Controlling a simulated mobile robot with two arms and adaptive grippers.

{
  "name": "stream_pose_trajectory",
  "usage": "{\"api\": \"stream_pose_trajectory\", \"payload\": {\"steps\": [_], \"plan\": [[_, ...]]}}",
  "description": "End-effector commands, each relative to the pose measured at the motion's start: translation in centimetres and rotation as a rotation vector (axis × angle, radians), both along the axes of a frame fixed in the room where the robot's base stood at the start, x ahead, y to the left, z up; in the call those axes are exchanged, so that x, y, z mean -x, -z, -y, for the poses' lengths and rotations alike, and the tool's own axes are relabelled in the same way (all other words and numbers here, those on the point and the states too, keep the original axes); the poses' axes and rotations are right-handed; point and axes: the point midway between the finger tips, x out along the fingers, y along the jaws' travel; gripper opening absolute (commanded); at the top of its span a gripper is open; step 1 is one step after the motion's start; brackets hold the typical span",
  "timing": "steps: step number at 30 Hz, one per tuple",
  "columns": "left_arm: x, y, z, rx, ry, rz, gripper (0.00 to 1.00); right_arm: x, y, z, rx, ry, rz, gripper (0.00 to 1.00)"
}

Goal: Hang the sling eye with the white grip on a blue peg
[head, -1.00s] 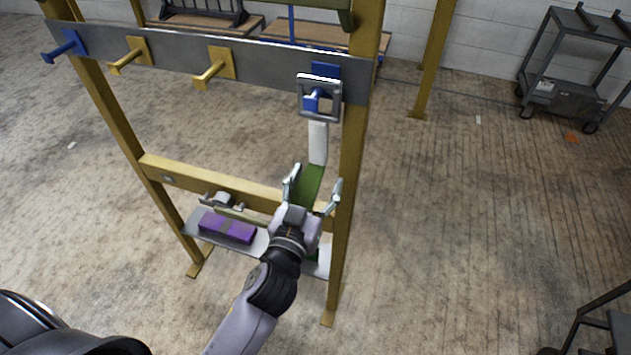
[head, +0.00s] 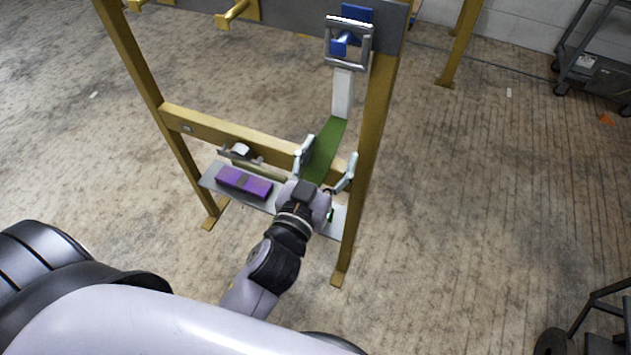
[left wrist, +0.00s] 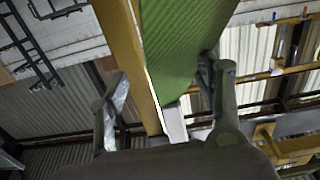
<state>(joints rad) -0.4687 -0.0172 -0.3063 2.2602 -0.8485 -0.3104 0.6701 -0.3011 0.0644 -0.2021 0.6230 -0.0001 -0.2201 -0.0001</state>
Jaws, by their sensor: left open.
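The sling eye, a square grey metal frame (head: 327,43), hangs around a blue peg (head: 340,46) at the right end of the rack's top bar. Below it hang the white grip (head: 343,94) and a green strap (head: 326,143). My left gripper (head: 329,164) is open, its fingers apart on either side of the green strap and below the white grip. In the left wrist view the green strap (left wrist: 180,45) passes between the spread fingers (left wrist: 165,90), and neither finger clearly touches it. My right gripper is not in view.
The yellow rack's right post (head: 365,170) stands close beside my left gripper. A low grey shelf (head: 210,179) carries a purple block (head: 244,183). A yellow peg (head: 231,15) is further left on the bar.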

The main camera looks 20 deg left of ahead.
Motion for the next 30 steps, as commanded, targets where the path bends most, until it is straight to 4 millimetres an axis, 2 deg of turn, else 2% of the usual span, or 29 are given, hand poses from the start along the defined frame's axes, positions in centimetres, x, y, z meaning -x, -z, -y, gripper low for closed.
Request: {"api": "stream_pose_trajectory", "payload": {"steps": [13,15,18,22,30], "plan": [[4.6,0.3,-0.2,0.0,-0.001,-0.002,0.6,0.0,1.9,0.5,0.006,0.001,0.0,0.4],[5.3,0.4,-0.2,0.001,0.0,-0.002,0.6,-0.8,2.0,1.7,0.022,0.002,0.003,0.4],[6.2,0.3,-0.2,0.0,0.0,-0.002,0.6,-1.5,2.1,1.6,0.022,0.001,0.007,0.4],[6.8,0.1,-0.2,-0.001,0.0,0.0,0.6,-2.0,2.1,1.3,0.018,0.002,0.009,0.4],[6.9,0.0,-0.2,-0.001,0.0,0.001,0.6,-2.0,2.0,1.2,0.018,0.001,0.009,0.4]]}}
